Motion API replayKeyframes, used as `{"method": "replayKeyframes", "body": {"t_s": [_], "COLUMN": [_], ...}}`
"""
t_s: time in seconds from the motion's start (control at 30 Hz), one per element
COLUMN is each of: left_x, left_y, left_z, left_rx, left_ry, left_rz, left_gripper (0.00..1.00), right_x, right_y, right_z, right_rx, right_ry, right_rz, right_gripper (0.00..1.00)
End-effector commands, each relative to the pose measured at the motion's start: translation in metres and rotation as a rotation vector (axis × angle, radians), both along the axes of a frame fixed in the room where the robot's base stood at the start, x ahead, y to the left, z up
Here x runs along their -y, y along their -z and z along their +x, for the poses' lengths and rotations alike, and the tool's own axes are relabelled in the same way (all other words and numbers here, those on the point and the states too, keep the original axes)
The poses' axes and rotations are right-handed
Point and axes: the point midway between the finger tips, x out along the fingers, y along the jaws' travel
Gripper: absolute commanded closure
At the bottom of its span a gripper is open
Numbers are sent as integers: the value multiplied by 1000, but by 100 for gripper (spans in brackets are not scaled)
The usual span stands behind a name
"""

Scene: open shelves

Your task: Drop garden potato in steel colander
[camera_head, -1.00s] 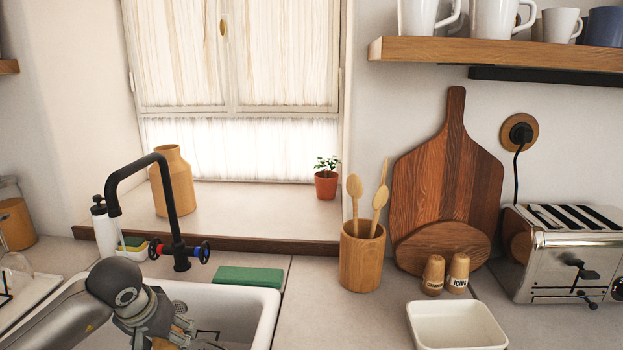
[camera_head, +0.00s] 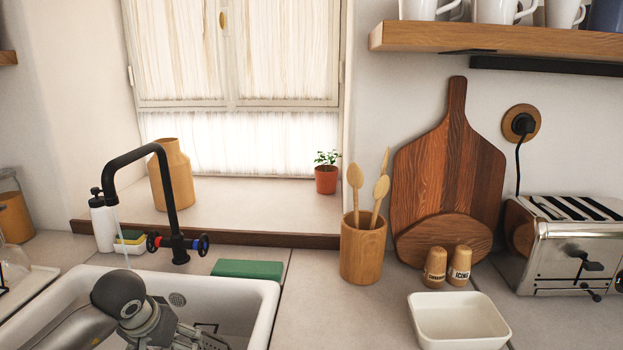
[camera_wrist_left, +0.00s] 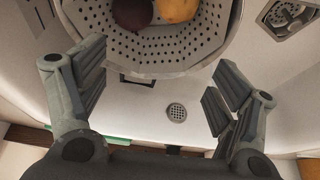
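The steel colander (camera_wrist_left: 150,52), grey and full of small holes, shows at the top of the left wrist view, cut off by the frame edge. A yellow-tan, potato-like item (camera_wrist_left: 177,9) and a dark reddish-brown round item (camera_wrist_left: 131,13) lie inside it, partly cut off. My left gripper (camera_wrist_left: 156,80) is open, its fingers wide apart with nothing between them, by the colander's rim. My right gripper is not in view.
The white sink (camera_head: 262,306) has a black faucet (camera_head: 173,200) behind it and a drain (camera_wrist_left: 177,112). A wooden utensil pot (camera_head: 362,252), a white dish (camera_head: 458,322) and a toaster (camera_head: 575,250) stand to the right.

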Motion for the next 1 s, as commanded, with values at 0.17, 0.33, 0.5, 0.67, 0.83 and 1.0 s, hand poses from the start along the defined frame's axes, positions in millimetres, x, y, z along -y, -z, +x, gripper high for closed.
{"method": "replayKeyframes", "body": {"t_s": [0.17, 0.33, 0.5, 0.67, 0.83, 1.0], "left_x": [0, 0, 0, -1, -1, 0], "left_y": [0, -1, -19, -51, -83, -104], "left_z": [0, 0, -6, -19, -33, -42], "left_rx": [0, 0, 4, 6, 5, 3], "left_ry": [0, 0, 1, 1, 0, 0], "left_rz": [0, 0, 1, 3, 2, 0], "left_gripper": [11, 11, 11, 11, 11, 11], "right_x": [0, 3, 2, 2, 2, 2], "right_y": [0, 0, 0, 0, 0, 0], "right_z": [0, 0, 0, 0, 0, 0], "right_rx": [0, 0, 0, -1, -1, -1], "right_ry": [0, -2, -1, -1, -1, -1], "right_rz": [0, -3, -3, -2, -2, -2], "right_gripper": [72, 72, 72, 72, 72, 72]}}
